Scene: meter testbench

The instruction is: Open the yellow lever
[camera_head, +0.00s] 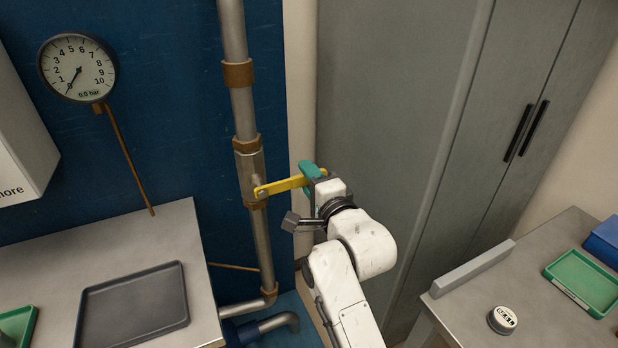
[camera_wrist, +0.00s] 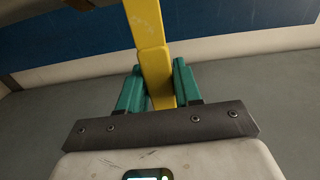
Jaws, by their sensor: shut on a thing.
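The yellow lever (camera_head: 280,187) sits on a valve on the upright steel pipe (camera_head: 243,112). It points right from the pipe, across it, with its free end tilted slightly up in the head view. My gripper (camera_head: 312,175), with teal fingers, is shut on the lever's free end. In the wrist view the yellow lever (camera_wrist: 148,40) runs down from the top between the two teal fingers of my gripper (camera_wrist: 158,88). The valve body behind the lever's pivot is partly hidden.
A round pressure gauge (camera_head: 77,68) on the blue wall has its needle near 0. A steel bench with a dark tray (camera_head: 135,305) stands at the left. A grey cabinet (camera_head: 400,90) is behind my arm. Another bench (camera_head: 465,310) with a green tray (camera_head: 585,282) stands at the right.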

